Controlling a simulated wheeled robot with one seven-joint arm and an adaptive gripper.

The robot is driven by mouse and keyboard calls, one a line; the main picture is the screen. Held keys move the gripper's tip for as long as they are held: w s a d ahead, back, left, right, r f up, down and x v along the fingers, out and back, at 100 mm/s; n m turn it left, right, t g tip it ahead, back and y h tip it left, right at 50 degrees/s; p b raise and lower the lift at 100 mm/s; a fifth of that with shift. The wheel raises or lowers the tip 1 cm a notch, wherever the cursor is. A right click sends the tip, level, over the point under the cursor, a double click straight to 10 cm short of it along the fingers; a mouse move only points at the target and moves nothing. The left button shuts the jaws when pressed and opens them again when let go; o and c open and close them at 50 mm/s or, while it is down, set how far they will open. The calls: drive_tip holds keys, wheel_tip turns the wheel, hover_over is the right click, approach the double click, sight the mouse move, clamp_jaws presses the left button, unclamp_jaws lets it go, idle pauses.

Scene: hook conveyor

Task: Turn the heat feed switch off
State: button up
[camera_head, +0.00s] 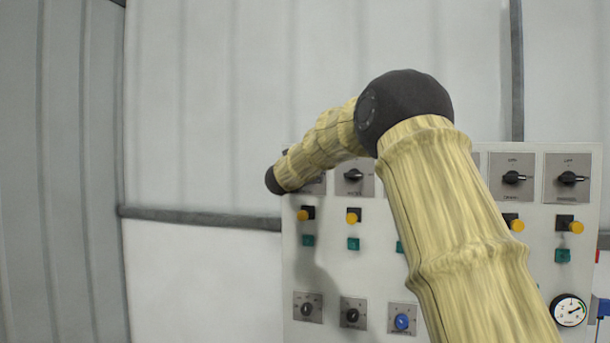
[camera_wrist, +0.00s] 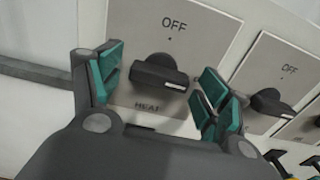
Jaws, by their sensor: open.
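The heat switch (camera_wrist: 158,74) is a black rotary knob on a grey plate marked HEAT below and OFF above. In the wrist view its bar points right and slightly down, with a white mark at the right end, away from the dot under OFF. My gripper (camera_wrist: 160,86) is open, with green-padded fingers on the left and right of the knob. Gaps show between the pads and the knob, but I cannot tell the depth between them. In the head view my arm reaches to the panel's upper left corner and hides much of that area.
A second OFF-marked switch (camera_wrist: 270,102) sits close to the right finger. The panel (camera_head: 296,255) also carries yellow buttons (camera_head: 353,216), green squares (camera_head: 353,244), lower knobs (camera_head: 352,314) and a gauge (camera_head: 569,310). Free wall (camera_head: 200,270) lies to the left.

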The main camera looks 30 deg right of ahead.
drive_tip(key=c, duration=1)
drive_tip(key=shift+n, duration=0.5)
drive_tip(key=shift+n+p, duration=1.75)
drive_tip(key=shift+n, duration=6.95)
